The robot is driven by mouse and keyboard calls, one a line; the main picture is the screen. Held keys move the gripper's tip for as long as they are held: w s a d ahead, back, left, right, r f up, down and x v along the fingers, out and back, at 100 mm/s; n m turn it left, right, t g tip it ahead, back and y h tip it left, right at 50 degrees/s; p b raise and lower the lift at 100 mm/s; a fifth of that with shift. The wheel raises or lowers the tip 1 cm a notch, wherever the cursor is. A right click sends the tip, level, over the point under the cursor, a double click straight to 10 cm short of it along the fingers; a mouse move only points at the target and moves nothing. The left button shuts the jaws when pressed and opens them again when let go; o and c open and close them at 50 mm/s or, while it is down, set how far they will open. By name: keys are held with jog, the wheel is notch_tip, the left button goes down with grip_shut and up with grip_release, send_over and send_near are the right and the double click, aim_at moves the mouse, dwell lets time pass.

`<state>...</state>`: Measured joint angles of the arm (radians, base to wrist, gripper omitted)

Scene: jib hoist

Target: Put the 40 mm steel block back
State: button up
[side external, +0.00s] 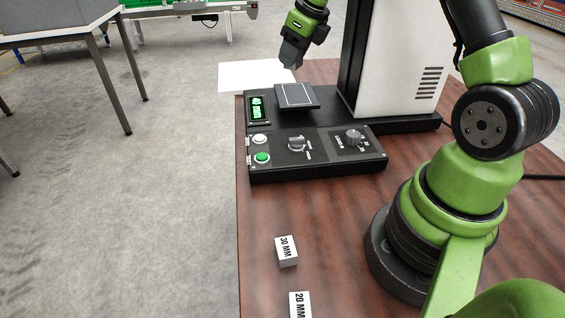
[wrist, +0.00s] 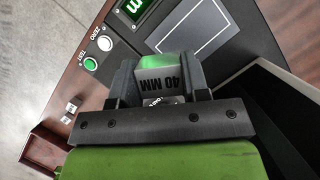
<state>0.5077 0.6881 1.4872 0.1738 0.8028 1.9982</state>
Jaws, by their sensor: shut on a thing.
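The 40 mm steel block (wrist: 169,80) is between the two black fingers of my gripper (wrist: 158,74) in the wrist view. Its "40 MM" label faces the camera and its top face has a green tint. In the side view my gripper (side external: 291,54) is above the back of the bench, just behind and above the dark square plate (side external: 296,95) of the measuring machine. The block cannot be made out there. The plate is empty, and the green display (side external: 259,108) reads 40 mm.
A 30 MM block (side external: 287,251) and a 20 MM block (side external: 300,305) stand on the wooden bench (side external: 262,212) in front of the control panel (side external: 318,157). The machine's white column (side external: 401,55) rises right of the plate. A white surface (side external: 252,76) lies behind the bench's left edge.

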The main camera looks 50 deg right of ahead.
jog(key=s+a+f+n+g+y, duration=0.1)
jog(key=s+a+f+n+y, duration=0.1)
jog(key=a+n, duration=0.4)
jog(key=s+a+f+n+g+y, duration=0.2)
jog(key=a+n, duration=0.3)
jog(key=a, duration=0.1)
jog(key=n+g+h, duration=0.1)
jog(key=n+g, duration=0.4)
jog(key=n, duration=0.9)
send_over(282, 217)
jog(key=w+d, duration=0.1)
notch_tip(282, 217, down, 5)
notch_tip(282, 217, down, 4)
jog(key=shift+r, duration=0.1)
jog(key=shift+f, duration=2.25)
jog(key=shift+f, duration=0.1)
jog(key=o, duration=1.3)
jog(key=shift+c, duration=0.2)
